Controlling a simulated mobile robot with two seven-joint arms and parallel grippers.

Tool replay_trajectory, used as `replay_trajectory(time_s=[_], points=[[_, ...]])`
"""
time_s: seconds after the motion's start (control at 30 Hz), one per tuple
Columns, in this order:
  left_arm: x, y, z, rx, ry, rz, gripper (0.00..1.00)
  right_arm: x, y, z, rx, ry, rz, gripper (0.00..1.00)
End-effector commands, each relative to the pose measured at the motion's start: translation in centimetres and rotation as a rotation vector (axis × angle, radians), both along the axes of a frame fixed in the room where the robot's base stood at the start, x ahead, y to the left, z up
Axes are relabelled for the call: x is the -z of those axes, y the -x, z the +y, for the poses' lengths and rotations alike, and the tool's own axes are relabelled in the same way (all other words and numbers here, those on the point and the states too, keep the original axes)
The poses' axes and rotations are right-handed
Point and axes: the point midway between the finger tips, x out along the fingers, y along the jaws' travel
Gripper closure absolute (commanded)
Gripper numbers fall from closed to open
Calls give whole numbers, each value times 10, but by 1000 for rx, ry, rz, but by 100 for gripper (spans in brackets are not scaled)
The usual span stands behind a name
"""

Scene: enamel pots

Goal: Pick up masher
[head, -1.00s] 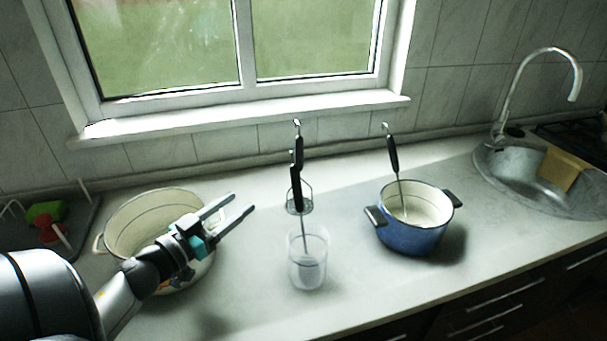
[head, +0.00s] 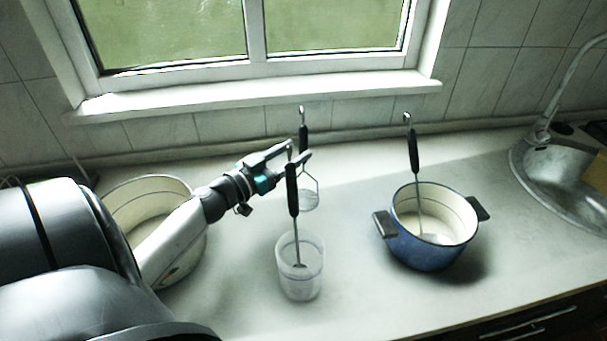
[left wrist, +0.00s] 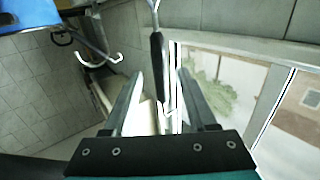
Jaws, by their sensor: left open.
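The masher (head: 304,138) has a black handle, a hook on top and a wire head; it is upright behind a clear cup, and I cannot tell what supports it. My left gripper (head: 299,150) is open at the masher's handle. In the left wrist view the masher's black handle (left wrist: 157,65) shows between the two fingers of the left gripper (left wrist: 158,85), with its wire at the top of the picture. I cannot tell whether the fingers touch it. My right gripper is not in view.
The clear cup (head: 301,284) holds another black-handled utensil (head: 292,190), close in front of my left gripper. A blue pot (head: 425,252) with a utensil in it stands to the right. A cream pot (head: 150,190) is partly hidden behind my left arm. The front counter is clear.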

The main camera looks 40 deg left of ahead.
Motion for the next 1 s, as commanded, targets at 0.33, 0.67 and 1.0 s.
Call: replay_trajectory(time_s=[0.33,0.67,1.0], points=[[0,-22,-1,0,1,-1,43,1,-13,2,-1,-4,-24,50],[0,-59,-2,-1,0,-2,43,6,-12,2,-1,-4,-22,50],[0,-68,-3,0,0,0,43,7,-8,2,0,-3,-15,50]])
